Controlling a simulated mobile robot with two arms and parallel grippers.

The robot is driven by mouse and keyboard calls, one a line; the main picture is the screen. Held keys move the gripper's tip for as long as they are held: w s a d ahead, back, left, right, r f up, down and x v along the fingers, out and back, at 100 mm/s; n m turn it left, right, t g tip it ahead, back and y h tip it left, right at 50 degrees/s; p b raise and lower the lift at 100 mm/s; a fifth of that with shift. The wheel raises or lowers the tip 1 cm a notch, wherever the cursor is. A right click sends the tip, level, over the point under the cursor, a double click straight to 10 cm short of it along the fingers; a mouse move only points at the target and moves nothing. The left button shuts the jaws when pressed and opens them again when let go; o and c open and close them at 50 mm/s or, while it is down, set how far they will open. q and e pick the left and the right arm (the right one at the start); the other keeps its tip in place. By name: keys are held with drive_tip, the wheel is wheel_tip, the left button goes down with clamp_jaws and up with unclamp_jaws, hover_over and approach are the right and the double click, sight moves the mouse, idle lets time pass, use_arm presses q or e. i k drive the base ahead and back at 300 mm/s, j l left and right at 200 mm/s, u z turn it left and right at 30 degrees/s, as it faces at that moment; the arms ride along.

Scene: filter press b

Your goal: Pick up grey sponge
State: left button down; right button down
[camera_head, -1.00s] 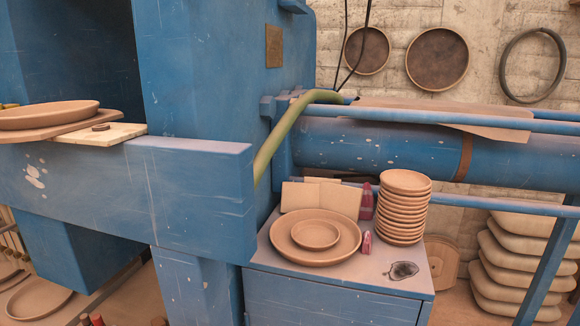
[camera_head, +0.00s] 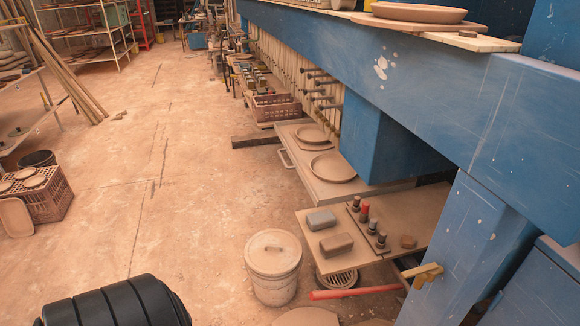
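A grey block that looks like the grey sponge (camera_head: 321,219) lies on a low board (camera_head: 305,238) under the blue machine, right of centre in the head view. A brown block (camera_head: 336,244) lies just in front of it on the same board. Neither of my grippers shows in the head view, so I cannot see whether they are open or shut. Nothing covers the grey block from this angle.
A lidded bucket (camera_head: 273,266) and a red bar (camera_head: 354,292) are on the floor nearby. The blue machine beam (camera_head: 430,85) overhangs the right side. The floor (camera_head: 170,170) at left is largely clear.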

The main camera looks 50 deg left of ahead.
sight(320, 220)
drive_tip(key=u, duration=1.25)
drive_tip(key=z, duration=1.85)
drive_tip(key=u, duration=1.85)
drive_tip(key=i+j+z, duration=0.1)
drive_tip(key=z, duration=1.15)
drive_tip(key=j+z, duration=0.25)
drive_tip(key=j, duration=0.15)
drive_tip(key=k+j+z, duration=0.1)
drive_tip(key=j+z, duration=0.15)
drive_tip(key=j, duration=0.15)
drive_tip(key=k+j+z, duration=0.1)
drive_tip(key=j+z, duration=0.15)
drive_tip(key=j, duration=0.15)
drive_tip(key=k+j+z, duration=0.15)
drive_tip(key=j+z, duration=0.15)
drive_tip(key=k+j+z, duration=0.25)
drive_tip(key=j, duration=0.15)
drive_tip(key=i+j, duration=0.05)
